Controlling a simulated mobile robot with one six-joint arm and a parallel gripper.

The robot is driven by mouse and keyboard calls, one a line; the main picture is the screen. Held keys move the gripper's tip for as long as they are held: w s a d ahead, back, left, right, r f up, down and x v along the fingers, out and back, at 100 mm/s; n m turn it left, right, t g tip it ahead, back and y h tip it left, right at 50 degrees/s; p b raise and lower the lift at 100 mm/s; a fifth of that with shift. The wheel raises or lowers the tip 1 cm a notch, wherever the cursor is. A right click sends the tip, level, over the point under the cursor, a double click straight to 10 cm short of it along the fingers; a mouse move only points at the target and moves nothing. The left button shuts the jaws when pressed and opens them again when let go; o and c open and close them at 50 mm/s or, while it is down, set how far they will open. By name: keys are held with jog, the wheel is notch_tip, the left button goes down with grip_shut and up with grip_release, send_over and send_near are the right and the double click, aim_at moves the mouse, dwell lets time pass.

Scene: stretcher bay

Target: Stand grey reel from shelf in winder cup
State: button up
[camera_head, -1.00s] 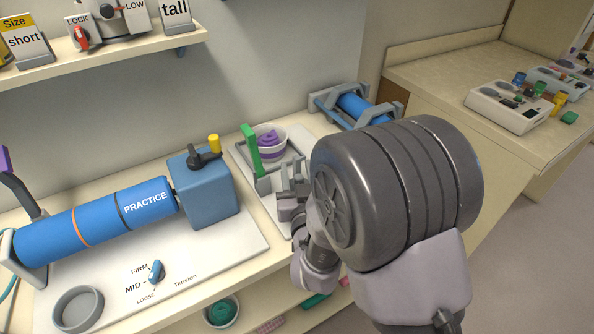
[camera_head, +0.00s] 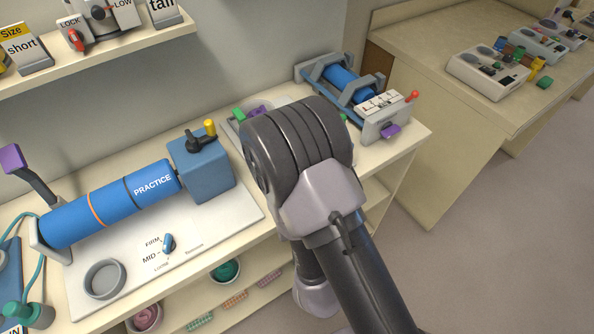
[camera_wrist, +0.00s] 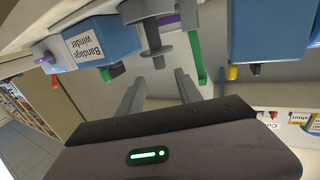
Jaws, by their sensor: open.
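A grey spool-shaped piece with round flanges (camera_wrist: 154,38), which looks like the grey reel, is just beyond the fingertips. I cannot tell what it rests on. A blue box labelled "Bandage winder" (camera_wrist: 103,40) is left of it. In the head view my arm hides the gripper and the spool. A grey open ring (camera_head: 104,279) lies on the white board at front left; I cannot tell whether it is the winder cup.
A blue crank box (camera_head: 203,168) and blue practice roll (camera_head: 110,205) stand on the bench. A green-handled bracket (camera_wrist: 194,58) is close to the right finger. A blue roller frame (camera_head: 345,80) is behind my arm. Lower shelves hold bowls, including one with a green roll (camera_head: 226,270).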

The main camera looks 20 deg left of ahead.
jog(key=w+d+r+m+g+h, duration=0.1)
jog(key=w+d+r+m+h, duration=0.35)
jog(key=d+m, duration=0.2)
jog(key=w+d+r+m+g+h, duration=0.1)
jog(key=w+d+r+m+h, duration=0.2)
jog(key=w+d+r+m, duration=0.4)
jog(key=s+d+r+n+g, duration=0.2)
jog(key=s+d+r+g, duration=0.1)
jog(key=s, duration=1)
jog(key=s+d+r+n+g+y, duration=0.1)
jog(key=s+d+r+g, duration=0.2)
jog(key=s, duration=0.9)
jog(key=d+g, duration=0.2)
jog(key=d, duration=0.1)
jog(key=shift+s+d+n, duration=0.2)
jog(key=shift+s+n, duration=0.15)
jog(key=shift+s, duration=0.05)
